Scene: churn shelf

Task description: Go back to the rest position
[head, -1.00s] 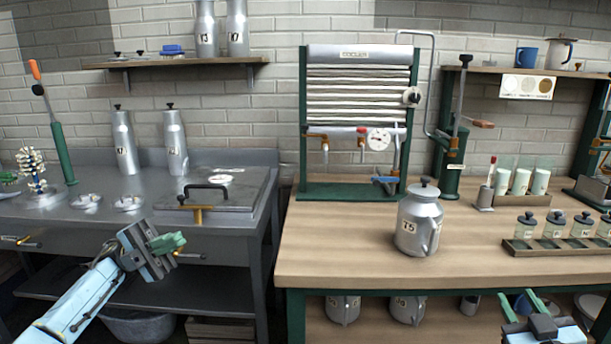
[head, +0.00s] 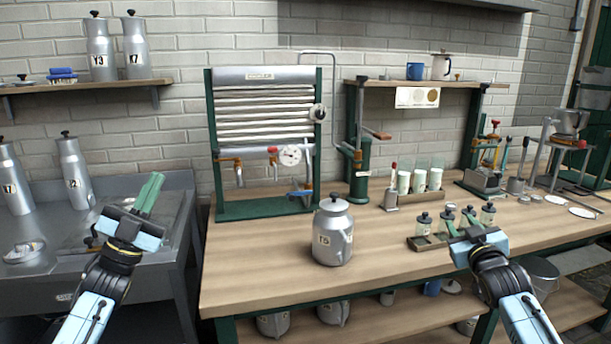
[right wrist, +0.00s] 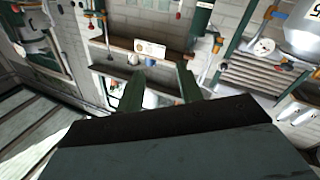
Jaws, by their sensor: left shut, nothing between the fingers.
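My left gripper (head: 150,192) is raised in front of the steel sink counter (head: 176,190) at the left of the head view. Its green fingers are together and empty, pointing up. My right gripper (head: 459,222) is in front of the wooden bench (head: 390,260), overlapping the small jar rack in the picture. In the right wrist view its two green fingers (right wrist: 160,82) stand apart with nothing between them. Neither gripper visibly touches anything.
A metal churn (head: 333,240) stands on the bench before the cooler (head: 265,130). A rack of lidded jars (head: 424,243) lies behind my right gripper in the picture. Two tall cans (head: 134,52) stand on the left wall shelf. The bench front between my grippers is clear apart from the churn.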

